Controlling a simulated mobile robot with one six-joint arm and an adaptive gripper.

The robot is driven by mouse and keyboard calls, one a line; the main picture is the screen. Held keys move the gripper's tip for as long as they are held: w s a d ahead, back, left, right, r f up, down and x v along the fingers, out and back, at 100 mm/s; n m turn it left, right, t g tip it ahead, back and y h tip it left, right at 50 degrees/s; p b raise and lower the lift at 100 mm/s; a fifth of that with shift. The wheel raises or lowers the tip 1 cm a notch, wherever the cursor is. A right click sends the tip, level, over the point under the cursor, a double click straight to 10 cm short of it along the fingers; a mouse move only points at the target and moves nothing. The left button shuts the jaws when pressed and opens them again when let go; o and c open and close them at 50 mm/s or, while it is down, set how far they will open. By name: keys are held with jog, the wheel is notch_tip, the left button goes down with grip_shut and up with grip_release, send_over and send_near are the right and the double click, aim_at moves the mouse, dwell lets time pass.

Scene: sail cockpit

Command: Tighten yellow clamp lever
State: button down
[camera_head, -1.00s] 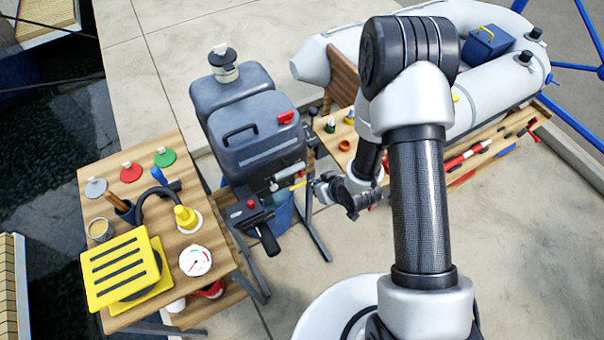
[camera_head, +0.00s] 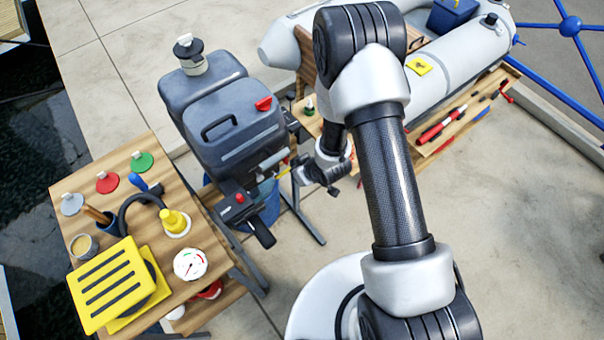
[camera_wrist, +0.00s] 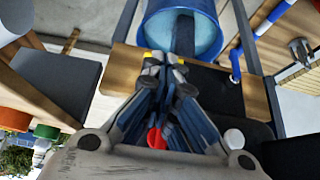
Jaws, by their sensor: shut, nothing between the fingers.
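The yellow clamp lever (camera_head: 283,172) is a small thin yellow piece on the side of the dark outboard motor (camera_head: 222,128) in the head view. My gripper (camera_head: 298,175) is just right of the lever, with its fingers pointing towards the motor. I cannot tell whether they touch the lever. In the wrist view my gripper (camera_wrist: 165,62) is shut with nothing between its fingers. Small yellow spots show at the fingertips there; I cannot tell whether they are the lever. The fingers hide much of what lies behind them.
A wooden table (camera_head: 75,190) with a yellow slotted box (camera_head: 106,285), a gauge (camera_head: 190,264) and coloured discs stands at left. A blue bucket (camera_head: 266,205) is below the motor and also shows in the wrist view (camera_wrist: 210,30). A grey inflatable boat (camera_head: 455,95) lies at right. Floor at lower right is clear.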

jog(key=b+x, duration=0.2)
jog(key=x, duration=0.5)
jog(key=shift+w+f+g+y+p, duration=0.2)
jog(key=shift+f+g+y+p, duration=0.15)
jog(key=shift+y, duration=0.25)
dwell(0.5)
jog(key=shift+w+d+f+p, duration=0.1)
jog(key=shift+d+f+p, duration=0.1)
jog(key=shift+f+p, duration=0.15)
jog(key=f, duration=0.2)
jog(key=a+f+y, duration=0.1)
jog(key=shift+s+m+g+p, duration=0.35)
jog(key=shift+m, duration=0.05)
dwell(1.6)
jog(key=shift+r, duration=0.1)
